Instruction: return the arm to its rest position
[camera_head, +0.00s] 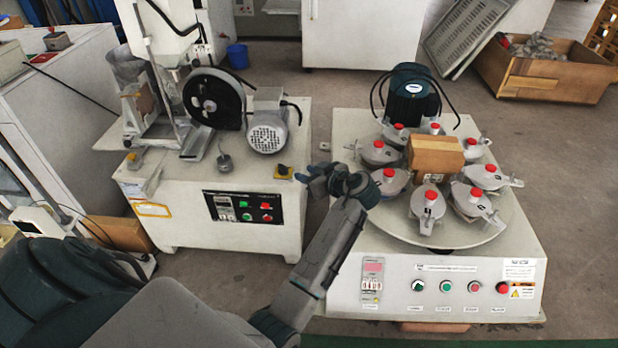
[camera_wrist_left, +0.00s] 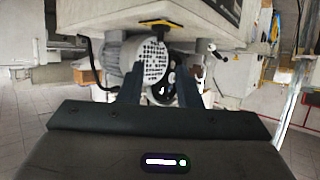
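My left arm reaches in from the lower left of the head view, over the gap between the two machines. Its gripper (camera_head: 318,178) is at the left edge of the round-table machine, near the grinder's front right corner. In the left wrist view the gripper's two fingers (camera_wrist_left: 160,88) are apart with nothing between them. The grinder's motor (camera_wrist_left: 145,60) shows beyond them, apart from the fingers. My right gripper is not in view.
The grinder bench (camera_head: 230,180) with its wheel and motor (camera_head: 268,127) stands left of the gripper. The round-table machine (camera_head: 450,283) with several red-knobbed pots and a brown box (camera_head: 434,158) stands right.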

